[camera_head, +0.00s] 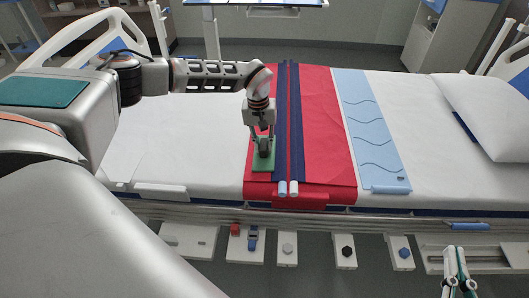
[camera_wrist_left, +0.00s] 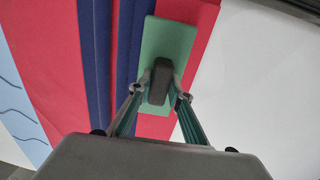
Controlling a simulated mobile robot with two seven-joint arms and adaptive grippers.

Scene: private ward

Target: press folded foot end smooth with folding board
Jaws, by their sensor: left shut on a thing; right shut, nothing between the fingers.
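The folding board is a green plate (camera_head: 263,162) with a dark grey handle. It lies over the left part of the red folded cloth (camera_head: 325,130) on the bed, left of two dark blue strips (camera_head: 290,110). My left gripper (camera_head: 264,140) is shut on the board's handle. In the left wrist view the fingers (camera_wrist_left: 160,95) grip the dark handle, and the green board (camera_wrist_left: 172,45) lies flat or nearly flat on the red cloth (camera_wrist_left: 55,50). I cannot tell whether it presses the cloth. My right gripper (camera_head: 458,285) is shut and empty at the bottom right, in front of the bed.
A light blue sheet (camera_head: 370,125) with wavy lines lies right of the red cloth. A white pillow (camera_head: 490,110) is at the right end. The bed rail (camera_head: 350,222) runs along the near edge. White mattress (camera_head: 190,120) is bare to the left.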

